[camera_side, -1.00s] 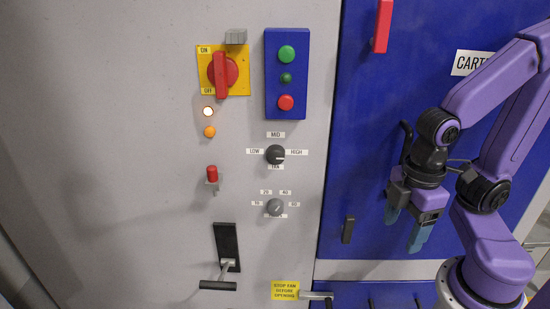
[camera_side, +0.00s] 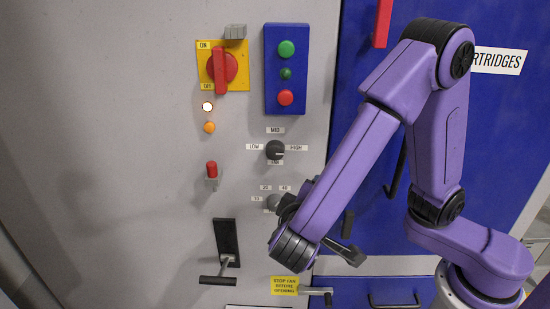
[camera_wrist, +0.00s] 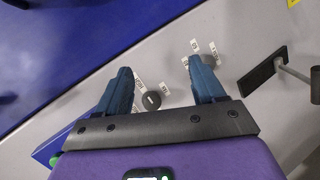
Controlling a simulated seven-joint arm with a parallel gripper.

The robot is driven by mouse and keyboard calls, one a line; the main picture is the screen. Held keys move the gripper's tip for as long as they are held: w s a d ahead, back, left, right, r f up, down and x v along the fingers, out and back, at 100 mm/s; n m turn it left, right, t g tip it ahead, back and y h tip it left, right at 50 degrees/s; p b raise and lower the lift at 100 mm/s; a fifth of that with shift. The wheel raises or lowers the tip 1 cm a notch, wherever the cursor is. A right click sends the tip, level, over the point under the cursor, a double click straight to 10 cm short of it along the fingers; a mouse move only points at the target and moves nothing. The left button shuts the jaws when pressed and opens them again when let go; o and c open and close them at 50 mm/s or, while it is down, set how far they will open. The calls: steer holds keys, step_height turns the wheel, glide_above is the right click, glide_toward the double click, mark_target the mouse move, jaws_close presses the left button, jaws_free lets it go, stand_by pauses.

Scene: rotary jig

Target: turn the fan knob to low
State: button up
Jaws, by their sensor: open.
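The fan knob (camera_side: 275,150) is a dark round knob on the grey panel, among labels LOW, MID and HIGH. Its pale mark appears to lie on the right, towards HIGH. In the wrist view the dark knob (camera_wrist: 152,100) shows between my two blue fingers, nearer the left one. My gripper (camera_wrist: 162,70) is open and empty, with its fingers apart. I cannot tell its distance from the panel. In the side view my purple arm hides most of the gripper.
A grey numbered knob (camera_side: 273,202) sits below the fan knob, partly covered by my arm; it also shows near the right finger (camera_wrist: 208,60). A lever handle (camera_side: 226,258) juts out at lower left. The button box (camera_side: 286,72) is above.

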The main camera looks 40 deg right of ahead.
mark_target(275, 154)
steer(key=a+r+m+t+h, duration=0.25)
steer(key=a+t, duration=0.35)
steer(key=a, duration=0.4)
steer(key=shift+m+y, duration=0.45)
steer(key=x, duration=1.7)
steer(key=shift+w+d+f, duration=0.25)
steer(key=shift+w+f, duration=0.05)
steer(key=shift+f, duration=0.05)
steer(key=c, duration=1.1)
